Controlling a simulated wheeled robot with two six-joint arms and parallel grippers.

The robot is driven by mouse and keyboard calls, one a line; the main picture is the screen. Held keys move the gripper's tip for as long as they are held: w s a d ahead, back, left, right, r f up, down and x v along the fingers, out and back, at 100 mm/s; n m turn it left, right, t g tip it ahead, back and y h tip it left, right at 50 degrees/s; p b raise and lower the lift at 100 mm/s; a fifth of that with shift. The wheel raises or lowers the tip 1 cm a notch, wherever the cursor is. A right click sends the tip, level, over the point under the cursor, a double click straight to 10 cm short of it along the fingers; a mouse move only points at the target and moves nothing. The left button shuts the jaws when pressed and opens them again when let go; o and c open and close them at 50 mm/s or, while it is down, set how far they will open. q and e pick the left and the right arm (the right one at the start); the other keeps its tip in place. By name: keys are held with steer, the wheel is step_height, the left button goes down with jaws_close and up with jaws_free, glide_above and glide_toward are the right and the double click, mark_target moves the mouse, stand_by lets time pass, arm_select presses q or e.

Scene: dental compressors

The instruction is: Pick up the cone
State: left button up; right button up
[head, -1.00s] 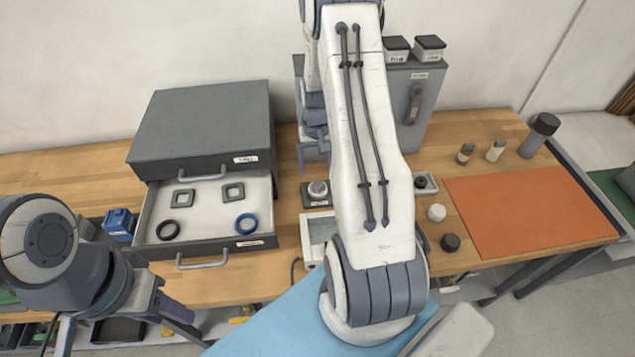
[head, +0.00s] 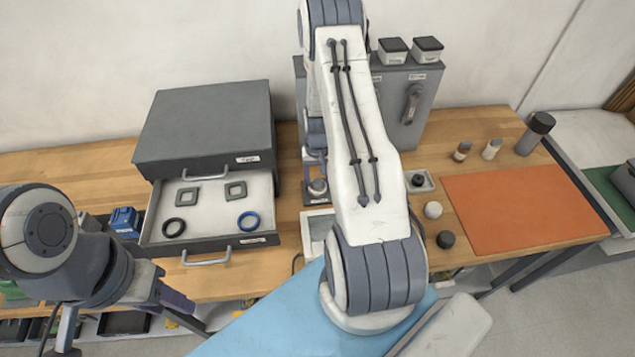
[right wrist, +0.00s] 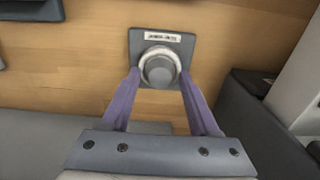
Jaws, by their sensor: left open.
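A round, flat-topped grey piece with a pale lower ring, perhaps the cone (right wrist: 159,68), sits on a dark labelled square base (right wrist: 180,42) in the right wrist view. In the head view the piece (head: 318,187) shows just left of my right arm. My right gripper (right wrist: 160,75) is open, with its purple fingers pointing down on either side of the piece. I cannot tell whether they touch it. In the head view my right gripper (head: 315,165) is partly hidden by my arm. My left gripper (head: 178,305) is empty, low at the table's front edge.
An open drawer (head: 212,243) left of the piece holds two square frames and two rings. A grey cabinet (head: 408,105) stands behind my right arm. Small round pieces and an orange mat (head: 520,205) lie to the right. A blue block (head: 125,221) is left of the drawer.

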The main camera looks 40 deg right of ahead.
jaws_close()
steer(key=shift+r, duration=0.15)
